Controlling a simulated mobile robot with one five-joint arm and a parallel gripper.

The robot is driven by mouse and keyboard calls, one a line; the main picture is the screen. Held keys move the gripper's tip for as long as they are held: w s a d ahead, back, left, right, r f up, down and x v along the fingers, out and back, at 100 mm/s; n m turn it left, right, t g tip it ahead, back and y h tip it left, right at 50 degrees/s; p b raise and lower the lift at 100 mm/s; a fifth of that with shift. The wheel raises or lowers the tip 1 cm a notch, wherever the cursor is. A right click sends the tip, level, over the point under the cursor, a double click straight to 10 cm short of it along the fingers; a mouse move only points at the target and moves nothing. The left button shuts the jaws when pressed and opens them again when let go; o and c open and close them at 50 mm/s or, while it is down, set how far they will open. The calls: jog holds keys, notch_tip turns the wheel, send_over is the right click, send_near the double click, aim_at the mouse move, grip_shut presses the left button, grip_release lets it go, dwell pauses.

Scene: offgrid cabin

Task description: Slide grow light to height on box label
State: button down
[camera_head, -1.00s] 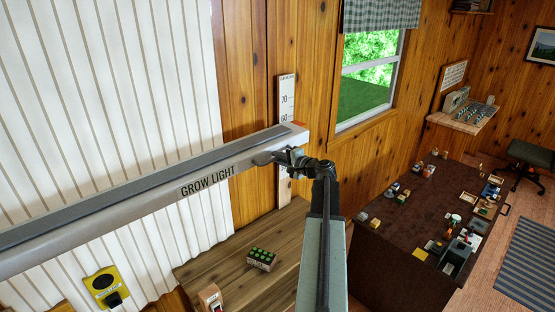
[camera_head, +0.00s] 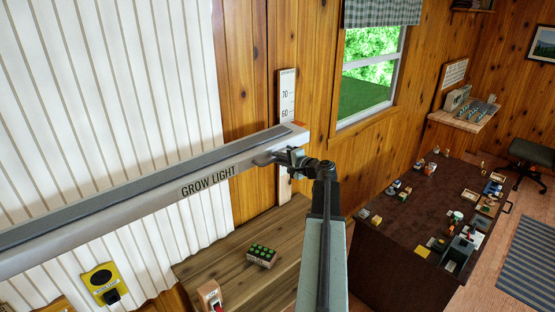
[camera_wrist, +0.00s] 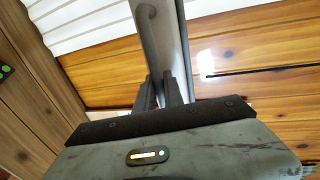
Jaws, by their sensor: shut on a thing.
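The grow light (camera_head: 130,202) is a long grey bar labelled "GROW LIGHT". It spans from the left edge to the middle of the head view, above the wooden bench. Its right end overlaps a white vertical scale (camera_head: 287,95) on the wall, with 70 and 60 readable above the bar. Lower scale marks are hidden. My gripper (camera_head: 282,158) is shut on a handle at the light's right end. In the wrist view the fingers (camera_wrist: 165,92) close around the handle (camera_wrist: 147,35). A small box with green tops (camera_head: 262,255) sits on the bench; no height label is readable.
The wooden bench (camera_head: 225,260) lies below the light. A dark table (camera_head: 400,240) with several small items stands at right. A window (camera_head: 370,75) is behind.

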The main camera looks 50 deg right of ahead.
notch_tip(320, 180, down, 4)
jog(key=shift+f+b, duration=0.1)
jog(key=shift+b, duration=1.15)
jog(key=c, duration=1.5)
grip_release()
jog(key=shift+o, duration=0.2)
jog(key=p+v, duration=0.1)
jog(key=v, duration=0.6)
jog(key=shift+s+p, duration=0.3)
jog(key=shift+s, duration=0.1)
jog(key=shift+a, duration=0.1)
